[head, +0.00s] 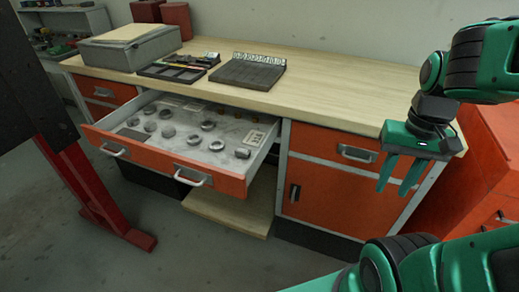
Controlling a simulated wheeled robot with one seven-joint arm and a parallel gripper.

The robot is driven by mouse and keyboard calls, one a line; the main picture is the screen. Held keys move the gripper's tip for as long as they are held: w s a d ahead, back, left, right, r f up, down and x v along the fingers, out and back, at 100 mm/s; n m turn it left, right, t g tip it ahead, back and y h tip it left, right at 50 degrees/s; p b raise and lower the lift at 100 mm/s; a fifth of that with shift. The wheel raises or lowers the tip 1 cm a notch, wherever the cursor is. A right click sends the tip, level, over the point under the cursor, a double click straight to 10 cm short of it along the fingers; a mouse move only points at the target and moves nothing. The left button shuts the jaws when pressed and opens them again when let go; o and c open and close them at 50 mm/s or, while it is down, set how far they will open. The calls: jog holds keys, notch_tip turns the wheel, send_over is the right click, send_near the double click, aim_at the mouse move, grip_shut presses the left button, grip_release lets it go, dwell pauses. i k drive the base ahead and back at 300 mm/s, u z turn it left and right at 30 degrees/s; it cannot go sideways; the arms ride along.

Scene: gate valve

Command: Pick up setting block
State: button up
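The open drawer (165,162) holds several small grey parts, mostly rings and round pieces. A small dark block-like piece (242,153) lies near its front right corner. A pale flat piece (255,137) with dark marks lies just behind it. I cannot tell for sure which piece is the setting block. My gripper (394,190) is green and hangs at the right, fingers pointing down, in front of the bench's right end. Its two fingers are apart with nothing between them. It is well to the right of the drawer.
The wooden bench top (335,90) is clear on its right half. A grey box (130,48), a dark tray (180,70) and a slotted dark block (247,72) stand on it. An orange cabinet (490,170) stands at right, a red-and-black stand (85,185) at left.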

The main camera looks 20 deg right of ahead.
aim_at(241, 151)
jog(key=z, duration=1.5)
jog(key=k, duration=1.2)
jog(key=u, duration=1.85)
jog(key=i, duration=1)
